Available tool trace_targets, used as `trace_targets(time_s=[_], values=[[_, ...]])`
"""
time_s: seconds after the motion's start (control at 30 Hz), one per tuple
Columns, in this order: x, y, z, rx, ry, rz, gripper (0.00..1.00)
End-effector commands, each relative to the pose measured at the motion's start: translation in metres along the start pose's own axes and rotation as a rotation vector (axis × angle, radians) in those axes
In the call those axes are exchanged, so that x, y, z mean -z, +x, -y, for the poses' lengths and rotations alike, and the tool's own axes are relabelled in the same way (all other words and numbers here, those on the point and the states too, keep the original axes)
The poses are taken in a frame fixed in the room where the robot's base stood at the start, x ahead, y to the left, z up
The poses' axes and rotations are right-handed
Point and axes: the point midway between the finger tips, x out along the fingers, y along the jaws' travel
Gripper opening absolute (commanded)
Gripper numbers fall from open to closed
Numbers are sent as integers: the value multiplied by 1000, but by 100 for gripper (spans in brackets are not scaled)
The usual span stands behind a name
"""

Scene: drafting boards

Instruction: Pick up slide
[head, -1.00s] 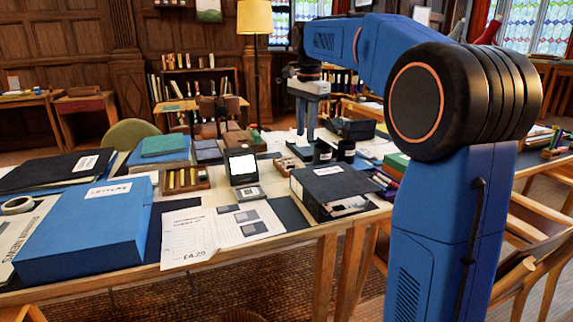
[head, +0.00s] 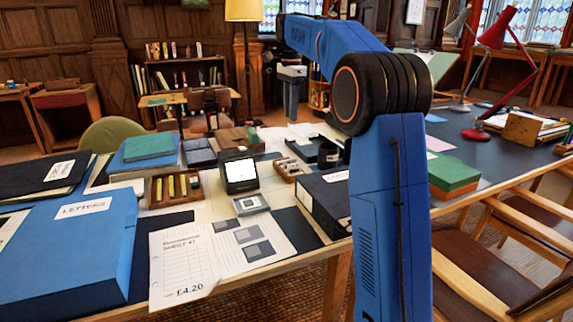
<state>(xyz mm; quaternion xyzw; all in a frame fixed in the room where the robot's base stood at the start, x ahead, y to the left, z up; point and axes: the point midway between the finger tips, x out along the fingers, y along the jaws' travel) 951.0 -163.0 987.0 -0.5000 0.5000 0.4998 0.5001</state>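A small pale square with a dark centre, which looks like the slide (head: 248,204), lies on a grey holder (head: 262,208) on the table. The holder is in front of a black viewer with a lit white screen (head: 239,170). My gripper (head: 291,118) hangs fingers down over the far part of the table, behind and right of the slide and well apart from it. I see nothing between the fingers, but they are small and nearly edge-on, so their gap is unclear.
A wooden tray (head: 152,203) with yellow items is left of the viewer. A blue LETTERS box (head: 60,240) and printed sheets (head: 183,265) lie at the front. A black box file (head: 310,205) is right of the slide, partly behind my arm.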

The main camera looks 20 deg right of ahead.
Motion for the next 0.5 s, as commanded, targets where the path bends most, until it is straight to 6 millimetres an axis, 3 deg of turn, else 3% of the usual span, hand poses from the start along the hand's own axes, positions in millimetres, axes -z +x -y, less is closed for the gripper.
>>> trace_targets(time_s=[0.5], values=[[0,86,-1,-3,0,0,26]])
